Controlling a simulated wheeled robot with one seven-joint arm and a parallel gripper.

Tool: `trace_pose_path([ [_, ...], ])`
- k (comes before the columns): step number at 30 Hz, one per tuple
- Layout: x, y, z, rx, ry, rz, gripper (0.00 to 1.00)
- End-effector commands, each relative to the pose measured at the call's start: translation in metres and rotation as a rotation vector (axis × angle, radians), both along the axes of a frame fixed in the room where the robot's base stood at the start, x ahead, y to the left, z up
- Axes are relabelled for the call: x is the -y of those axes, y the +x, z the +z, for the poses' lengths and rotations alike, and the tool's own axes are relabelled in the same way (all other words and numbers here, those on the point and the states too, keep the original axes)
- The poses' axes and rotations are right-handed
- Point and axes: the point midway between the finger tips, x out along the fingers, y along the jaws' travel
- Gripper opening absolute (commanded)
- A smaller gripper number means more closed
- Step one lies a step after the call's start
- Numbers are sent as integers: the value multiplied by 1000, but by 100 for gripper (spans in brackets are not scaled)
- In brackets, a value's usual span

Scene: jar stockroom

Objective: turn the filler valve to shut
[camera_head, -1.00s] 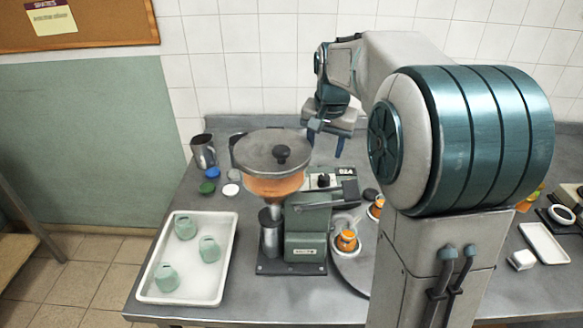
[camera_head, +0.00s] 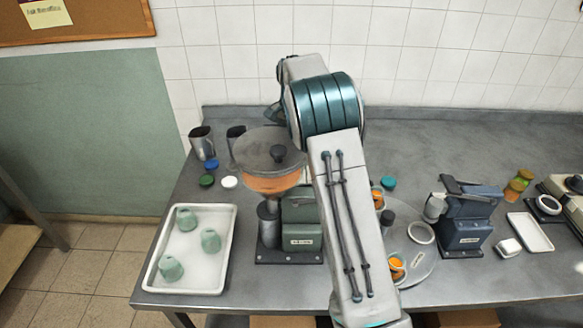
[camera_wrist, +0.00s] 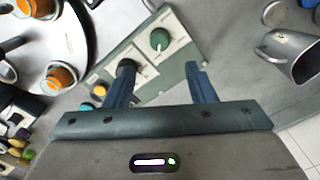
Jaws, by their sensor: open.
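The filler (camera_head: 303,230) is a green machine with a lidded hopper (camera_head: 268,180) of orange contents, standing mid-table. My arm hides its right side and upper panel in the head view. In the wrist view a grey-green panel (camera_wrist: 178,60) carries a round green knob (camera_wrist: 160,38) with a pale pointer mark, and a dark knob (camera_wrist: 127,68) partly covered by my left finger. I cannot tell for sure which knob is the valve. My gripper (camera_wrist: 160,80) is open and empty, its two blue fingers spread over the panel's near edge. The head view hides it behind my arm.
A white tray (camera_head: 227,275) with green pieces stands left. A steel jug (camera_head: 203,143) and small lids are behind it. A turntable (camera_head: 428,268) with orange jars and a blue machine (camera_head: 470,220) stand right.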

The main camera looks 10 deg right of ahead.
Motion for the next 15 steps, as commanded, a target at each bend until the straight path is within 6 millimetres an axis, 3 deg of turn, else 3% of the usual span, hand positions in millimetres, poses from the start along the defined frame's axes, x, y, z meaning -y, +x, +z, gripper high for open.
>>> trace_pose_path([
  [9, 0, -1, -67, -6, 1, 1, 50],
  [15, 0, -1, -98, -3, 0, 1, 50],
])
